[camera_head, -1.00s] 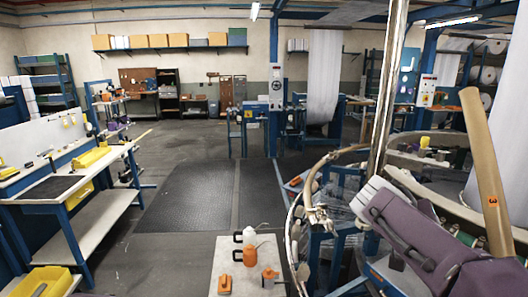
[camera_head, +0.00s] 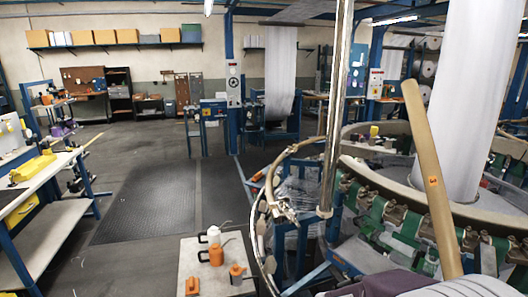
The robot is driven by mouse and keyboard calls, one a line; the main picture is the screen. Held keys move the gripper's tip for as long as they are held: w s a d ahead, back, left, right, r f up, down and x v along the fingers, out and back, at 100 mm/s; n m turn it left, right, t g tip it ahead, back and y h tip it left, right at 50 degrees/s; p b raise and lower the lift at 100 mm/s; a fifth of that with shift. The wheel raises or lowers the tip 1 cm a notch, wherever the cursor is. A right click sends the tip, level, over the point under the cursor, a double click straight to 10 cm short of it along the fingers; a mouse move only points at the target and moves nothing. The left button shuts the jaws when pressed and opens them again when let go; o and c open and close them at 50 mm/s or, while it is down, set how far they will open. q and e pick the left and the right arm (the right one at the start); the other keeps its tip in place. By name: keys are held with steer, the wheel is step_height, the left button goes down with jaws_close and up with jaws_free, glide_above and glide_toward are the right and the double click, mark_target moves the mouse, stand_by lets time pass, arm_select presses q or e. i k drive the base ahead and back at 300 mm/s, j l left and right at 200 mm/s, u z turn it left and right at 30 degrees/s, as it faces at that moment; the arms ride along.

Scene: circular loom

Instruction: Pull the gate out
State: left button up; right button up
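The circular loom fills the right side, with a curved metal rail (camera_head: 262,213) around its near left edge. A brass-coloured fitting (camera_head: 284,208) sits on that rail beside a shiny upright pole (camera_head: 334,110). I cannot tell for certain which rail section is the gate; no open gap is clear. My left gripper is out of view.
A tan post (camera_head: 432,185) leans at the right. A workbench (camera_head: 50,219) is at the left. Dark floor mats (camera_head: 150,208) lie clear between them.

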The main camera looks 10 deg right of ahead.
mark_target(355, 257)
steer(key=z, duration=1.65)
